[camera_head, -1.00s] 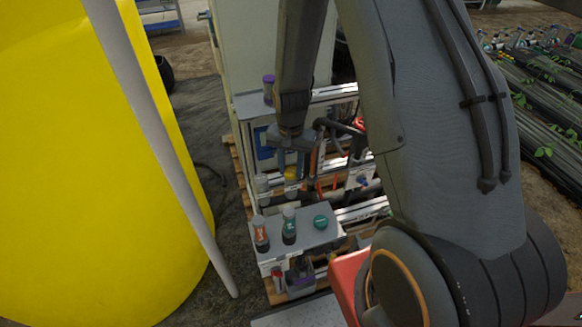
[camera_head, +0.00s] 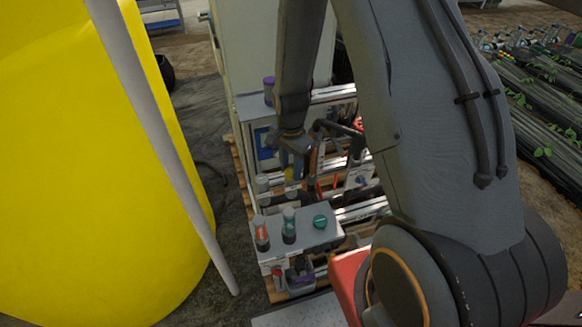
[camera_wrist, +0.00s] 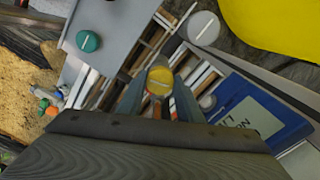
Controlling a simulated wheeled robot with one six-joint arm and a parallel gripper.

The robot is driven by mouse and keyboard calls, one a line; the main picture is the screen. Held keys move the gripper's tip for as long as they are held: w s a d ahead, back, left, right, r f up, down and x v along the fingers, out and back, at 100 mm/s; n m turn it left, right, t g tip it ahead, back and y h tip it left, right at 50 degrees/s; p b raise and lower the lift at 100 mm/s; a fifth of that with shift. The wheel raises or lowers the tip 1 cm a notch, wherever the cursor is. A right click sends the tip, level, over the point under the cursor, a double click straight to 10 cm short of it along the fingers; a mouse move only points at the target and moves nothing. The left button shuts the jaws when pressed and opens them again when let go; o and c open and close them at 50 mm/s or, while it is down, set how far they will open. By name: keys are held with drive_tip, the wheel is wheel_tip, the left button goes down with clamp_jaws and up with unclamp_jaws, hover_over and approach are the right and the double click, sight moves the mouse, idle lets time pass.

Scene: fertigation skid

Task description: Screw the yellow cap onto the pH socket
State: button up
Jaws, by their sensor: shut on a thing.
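The yellow cap (camera_wrist: 159,80) sits between my two fingertips in the wrist view, with a pale line across its top. My gripper (camera_wrist: 158,88) is shut on it. In the head view my gripper (camera_head: 293,165) points down over the skid's middle part, and a little of the yellow cap (camera_head: 289,173) shows at its tips. The pH socket is hidden below the cap and fingers, so I cannot tell whether the cap touches it or how far it is threaded.
A grey shelf (camera_head: 300,247) in front holds an orange-labelled bottle (camera_head: 261,236), a green-labelled bottle (camera_head: 289,226) and a green cap (camera_head: 320,221). A grey-capped part (camera_head: 262,184) stands close left of my gripper. A purple-topped jar (camera_head: 269,90) stands behind. Dark pipes (camera_head: 335,130) run close right.

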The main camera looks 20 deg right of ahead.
idle(0.3)
drive_tip(key=shift+m, duration=1.5)
drive_tip(key=o, duration=1)
drive_tip(key=shift+r+p, duration=0.15)
drive_tip(key=shift+p, duration=0.2)
